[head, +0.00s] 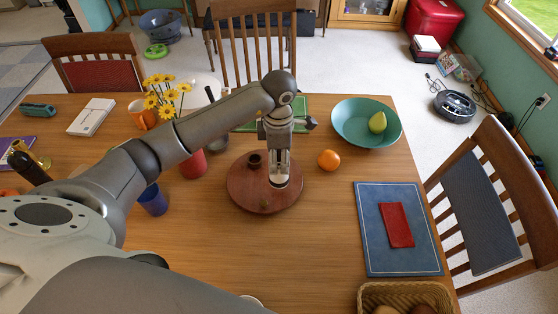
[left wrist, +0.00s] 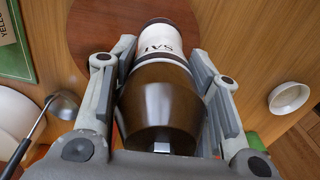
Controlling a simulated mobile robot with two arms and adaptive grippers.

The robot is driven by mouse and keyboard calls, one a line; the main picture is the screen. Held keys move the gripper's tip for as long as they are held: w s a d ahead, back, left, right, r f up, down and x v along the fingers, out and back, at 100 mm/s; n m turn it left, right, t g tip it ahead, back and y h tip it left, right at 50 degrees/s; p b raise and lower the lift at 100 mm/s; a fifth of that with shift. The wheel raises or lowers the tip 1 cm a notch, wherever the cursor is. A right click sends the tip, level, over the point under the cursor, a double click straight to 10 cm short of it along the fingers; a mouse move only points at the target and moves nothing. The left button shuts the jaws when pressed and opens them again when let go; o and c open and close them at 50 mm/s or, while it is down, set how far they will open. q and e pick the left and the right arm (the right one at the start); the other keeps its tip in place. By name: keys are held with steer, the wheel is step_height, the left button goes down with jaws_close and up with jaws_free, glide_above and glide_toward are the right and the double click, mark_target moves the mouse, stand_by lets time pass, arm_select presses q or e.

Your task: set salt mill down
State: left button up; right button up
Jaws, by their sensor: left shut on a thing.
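The salt mill is dark brown with a white label band; in the left wrist view the salt mill (left wrist: 160,105) fills the middle, its label end pointing away from the camera. My left gripper (head: 279,165) is shut on it, with a finger on each side (left wrist: 163,75). In the head view the mill is upright over the right part of a round wooden board (head: 240,193). Its lower end looks at or very close to the board; I cannot tell whether it touches. My right gripper is not in view.
On the board, a small dark brown pot (head: 254,160) stands left of the mill. An orange (head: 329,160) and a teal bowl (head: 350,125) with a pear (head: 377,122) are to the right. A blue cup (head: 153,200) and red cup (head: 193,163) stand left. The board's front is mostly clear.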

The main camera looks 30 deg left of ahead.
arm_select(q)
steer(key=shift+w+a+f, duration=0.1)
steer(key=shift+w+f, duration=0.3)
steer(key=shift+f, duration=0.05)
step_height(320, 180, down, 3)
steer(key=shift+w+r+p, duration=0.1)
steer(key=shift+p, duration=0.85)
steer(key=shift+a+f, duration=0.1)
steer(key=shift+f, duration=0.15)
steer(key=shift+f, duration=0.15)
steer(key=shift+f+b, duration=0.15)
steer(key=shift+b, duration=0.2)
steer(key=o, duration=1.2)
